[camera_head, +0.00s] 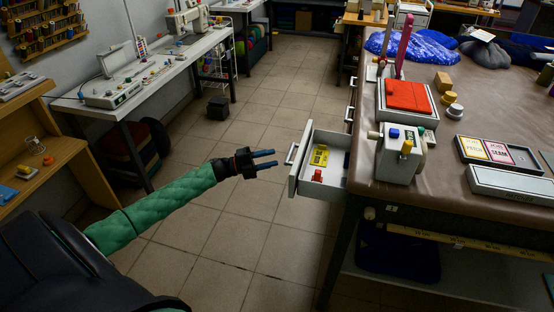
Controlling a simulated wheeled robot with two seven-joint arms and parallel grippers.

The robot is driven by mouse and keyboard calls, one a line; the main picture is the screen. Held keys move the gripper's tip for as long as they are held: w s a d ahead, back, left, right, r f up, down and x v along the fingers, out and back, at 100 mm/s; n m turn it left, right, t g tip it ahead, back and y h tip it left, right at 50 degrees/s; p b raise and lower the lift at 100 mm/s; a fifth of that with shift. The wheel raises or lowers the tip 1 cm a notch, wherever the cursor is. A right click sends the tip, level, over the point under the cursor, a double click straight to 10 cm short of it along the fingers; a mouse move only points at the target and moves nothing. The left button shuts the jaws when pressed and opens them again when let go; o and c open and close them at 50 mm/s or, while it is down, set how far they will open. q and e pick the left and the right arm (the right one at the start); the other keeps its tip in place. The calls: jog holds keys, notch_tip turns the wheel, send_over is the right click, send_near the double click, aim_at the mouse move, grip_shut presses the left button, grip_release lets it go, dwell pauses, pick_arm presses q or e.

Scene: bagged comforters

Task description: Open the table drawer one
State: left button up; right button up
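The brown-topped table (460,80) stands on the right. One white drawer (333,178) at its left side is pulled out, with a yellow item (320,155) and a small red item (317,175) inside. The drawer's handle (291,154) is on its front panel, facing left. My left gripper (267,159) reaches in from the left on a green-sleeved arm. Its two dark blue fingers are apart with nothing between them. In the picture, the fingertips are just left of the handle, with a small gap. My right gripper is not in view.
Other drawer handles show farther back along the table's left side. A white machine (398,155) and an orange-red pad (408,95) lie on the table.

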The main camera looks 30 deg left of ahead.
pick_arm(q)
jog(key=shift+v, duration=1.2)
